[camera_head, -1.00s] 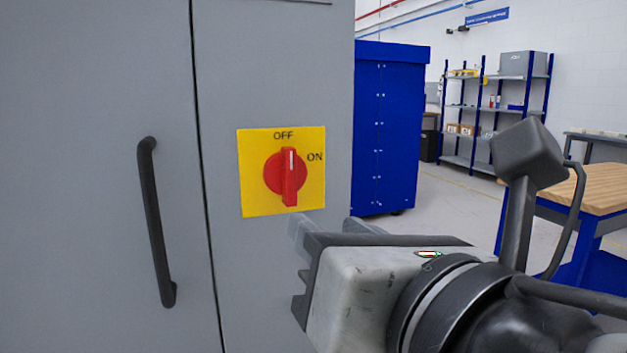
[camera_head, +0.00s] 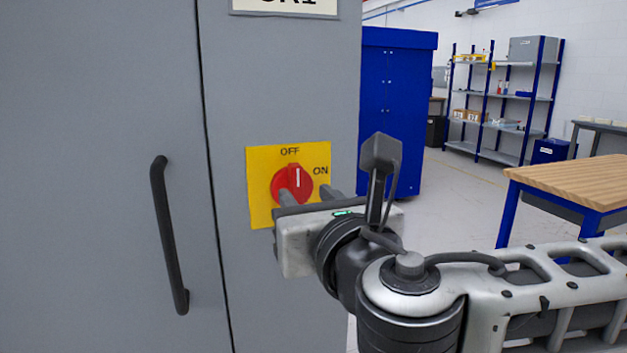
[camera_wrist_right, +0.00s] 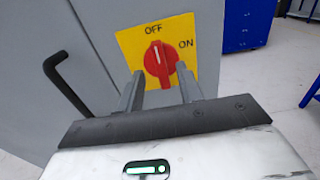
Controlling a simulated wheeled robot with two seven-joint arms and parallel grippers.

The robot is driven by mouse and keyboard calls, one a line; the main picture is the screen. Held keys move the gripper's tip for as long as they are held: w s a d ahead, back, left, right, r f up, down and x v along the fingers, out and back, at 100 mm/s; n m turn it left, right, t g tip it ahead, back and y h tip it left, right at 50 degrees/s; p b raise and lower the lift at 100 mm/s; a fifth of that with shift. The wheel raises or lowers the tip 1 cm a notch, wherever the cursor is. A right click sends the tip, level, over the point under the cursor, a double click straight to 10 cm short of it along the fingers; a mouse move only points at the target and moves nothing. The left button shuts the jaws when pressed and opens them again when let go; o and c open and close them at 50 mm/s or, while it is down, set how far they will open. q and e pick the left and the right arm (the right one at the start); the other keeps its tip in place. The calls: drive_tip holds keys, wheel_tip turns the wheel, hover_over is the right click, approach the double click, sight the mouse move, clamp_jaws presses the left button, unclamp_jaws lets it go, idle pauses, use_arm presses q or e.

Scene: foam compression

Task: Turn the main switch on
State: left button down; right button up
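The main switch is a red rotary knob (camera_head: 298,180) on a yellow plate (camera_head: 262,170) marked OFF at the top and ON at the right. Its white mark points up towards OFF. My right gripper (camera_head: 308,192) is in front of the lower part of the switch. In the right wrist view the knob (camera_wrist_right: 159,62) shows beyond the fingers, which stand apart with a clear gap between them (camera_wrist_right: 160,80). The fingertips look near the knob's lower end; contact cannot be told. My left gripper is not in view.
The switch is on a grey cabinet (camera_head: 285,80) with a black door handle (camera_head: 168,235) to the left. A blue cabinet (camera_head: 392,110), shelves (camera_head: 500,95) and a wood-topped table (camera_head: 575,180) stand at the right. The floor between is clear.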

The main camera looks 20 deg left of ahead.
sight(298, 187)
drive_tip(key=x, duration=0.2)
drive_tip(key=shift+w+a, duration=0.15)
drive_tip(key=shift+w, duration=0.05)
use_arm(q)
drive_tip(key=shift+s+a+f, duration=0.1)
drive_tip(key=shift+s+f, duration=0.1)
use_arm(e)
drive_tip(key=shift+w+a, duration=0.3)
drive_tip(key=shift+w, duration=0.15)
clamp_jaws()
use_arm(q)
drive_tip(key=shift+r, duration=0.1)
